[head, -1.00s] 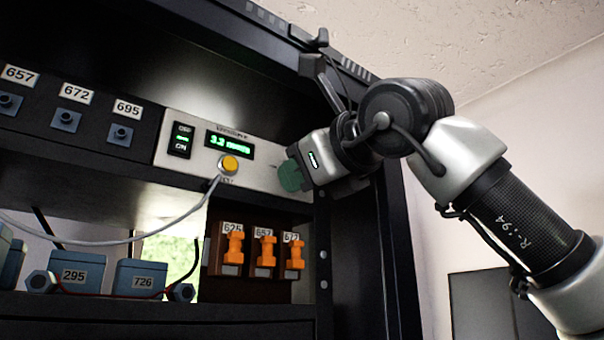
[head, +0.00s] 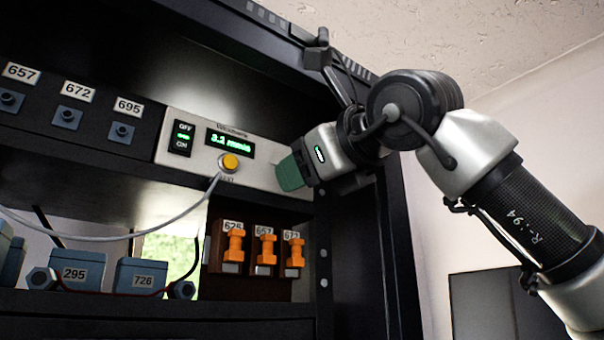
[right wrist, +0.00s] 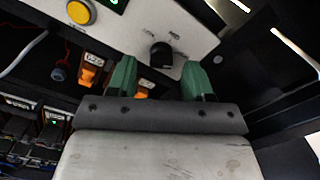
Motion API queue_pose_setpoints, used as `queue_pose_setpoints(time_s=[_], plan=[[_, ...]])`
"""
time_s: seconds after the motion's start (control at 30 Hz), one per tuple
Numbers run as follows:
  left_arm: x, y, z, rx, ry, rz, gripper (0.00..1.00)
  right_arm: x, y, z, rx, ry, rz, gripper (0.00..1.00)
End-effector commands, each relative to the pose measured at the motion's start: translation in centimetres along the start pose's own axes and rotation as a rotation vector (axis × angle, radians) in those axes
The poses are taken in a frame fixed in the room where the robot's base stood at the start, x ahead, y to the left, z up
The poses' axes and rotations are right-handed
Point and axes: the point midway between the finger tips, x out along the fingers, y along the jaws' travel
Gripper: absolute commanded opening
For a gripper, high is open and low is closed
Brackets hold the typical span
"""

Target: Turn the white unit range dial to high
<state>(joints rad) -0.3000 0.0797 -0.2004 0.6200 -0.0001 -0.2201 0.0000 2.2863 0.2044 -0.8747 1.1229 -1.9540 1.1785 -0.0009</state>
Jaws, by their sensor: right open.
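The white unit (head: 196,160) is set in the dark rack in the head view, with an OFF/ON switch, a lit green display (head: 230,145) and a yellow button (head: 229,162). Its black range dial (right wrist: 161,54) shows in the right wrist view, with small labels too blurred to read. In the head view the dial is hidden behind my right gripper (head: 291,173). In the right wrist view my right gripper (right wrist: 159,74) is open, its green fingers apart on either side of the dial and short of it. I cannot tell whether they touch the panel. My left gripper is not in view.
A grey cable (head: 205,195) hangs from the white unit. Orange clips (head: 264,250) sit in a brown holder below. Blue numbered blocks (head: 75,270) stand on the lower shelf. The rack's right post (head: 365,240) is close to my right gripper.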

Motion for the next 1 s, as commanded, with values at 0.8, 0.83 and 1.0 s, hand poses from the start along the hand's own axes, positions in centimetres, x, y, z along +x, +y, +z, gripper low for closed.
queue_pose_setpoints(time_s=[0.8,0.83,1.0], plan=[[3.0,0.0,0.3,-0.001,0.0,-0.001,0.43,-9.7,0.0,-0.1,0.0,0.0,0.001,0.51],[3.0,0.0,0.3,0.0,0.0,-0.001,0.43,-9.7,0.0,-0.1,0.0,0.0,0.001,0.51],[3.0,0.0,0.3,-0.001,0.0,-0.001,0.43,-9.6,0.0,-0.1,0.0,0.0,0.001,0.51]])
